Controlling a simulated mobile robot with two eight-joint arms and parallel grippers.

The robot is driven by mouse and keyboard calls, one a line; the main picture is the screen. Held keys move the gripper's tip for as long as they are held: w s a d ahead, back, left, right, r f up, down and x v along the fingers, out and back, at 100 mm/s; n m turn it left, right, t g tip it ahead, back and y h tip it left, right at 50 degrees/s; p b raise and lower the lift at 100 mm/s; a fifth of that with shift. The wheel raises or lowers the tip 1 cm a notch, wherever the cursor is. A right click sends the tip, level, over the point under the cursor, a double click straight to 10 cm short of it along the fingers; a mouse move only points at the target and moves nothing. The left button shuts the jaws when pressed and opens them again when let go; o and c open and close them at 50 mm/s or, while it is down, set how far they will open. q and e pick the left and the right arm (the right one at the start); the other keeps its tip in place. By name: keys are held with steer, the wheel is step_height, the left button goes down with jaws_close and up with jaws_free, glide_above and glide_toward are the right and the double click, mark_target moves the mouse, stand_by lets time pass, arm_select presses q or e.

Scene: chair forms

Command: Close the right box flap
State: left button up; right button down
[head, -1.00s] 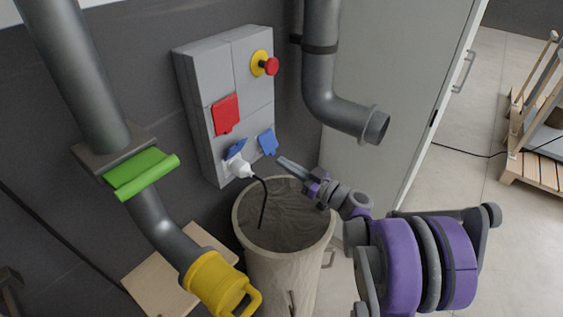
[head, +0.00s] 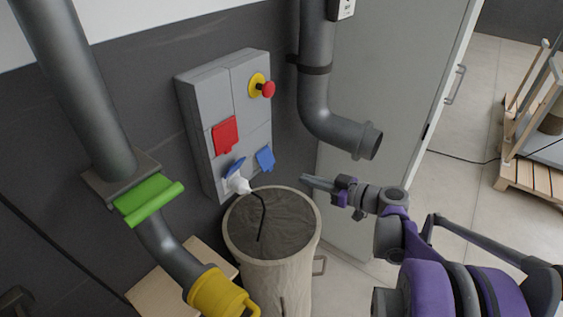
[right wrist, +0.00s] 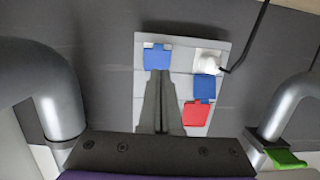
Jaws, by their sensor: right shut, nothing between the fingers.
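A grey wall box (head: 248,80) carries several coloured flaps. The right blue flap (head: 265,159) is on its lower right and appears to lie flat against the box face. The left blue flap (head: 234,166) is raised above a white plug (head: 238,184). My right gripper (head: 306,181) is shut and empty, to the right of and apart from the box in the head view. In the right wrist view, its fingertips (right wrist: 160,75) point towards the right blue flap (right wrist: 157,58) and overlap its edge in the picture; contact cannot be told. My left gripper is not in view.
A bin (head: 270,250) stands below the box, with a black cable from the plug hanging over it. A grey pipe (head: 318,110) bends outward on the right. A pipe with a green handle (head: 148,200) and a yellow end (head: 215,292) is on the left.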

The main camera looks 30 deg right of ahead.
step_height(320, 180, up, 4)
steer(key=s+g+h+p, duration=0.1)
steer(key=g+p, duration=0.1)
steer(key=g, duration=0.1)
glide_toward(272, 169)
steer(key=shift+h, duration=0.4)
steer(key=x, duration=0.7)
steer(key=shift+a+r, duration=0.15)
steer(key=shift+a, duration=0.1)
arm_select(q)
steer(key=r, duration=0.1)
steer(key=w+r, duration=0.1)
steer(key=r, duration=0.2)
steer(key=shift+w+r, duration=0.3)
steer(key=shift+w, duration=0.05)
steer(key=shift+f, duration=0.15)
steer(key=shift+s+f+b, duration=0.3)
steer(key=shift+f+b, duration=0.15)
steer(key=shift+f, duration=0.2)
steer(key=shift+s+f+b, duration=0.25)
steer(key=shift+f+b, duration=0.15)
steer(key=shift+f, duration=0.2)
arm_select(e)
steer(key=shift+w+a+f+t+y, duration=0.25)
steer(key=shift+w+f+t+y, duration=0.1)
steer(key=shift+w+f+t, duration=0.3)
steer(key=shift+w+a+f+t+y, duration=0.25)
steer(key=shift+w+f+t+y, duration=0.1)
steer(key=shift+w+f+t, duration=0.35)
steer(key=shift+r, duration=0.1)
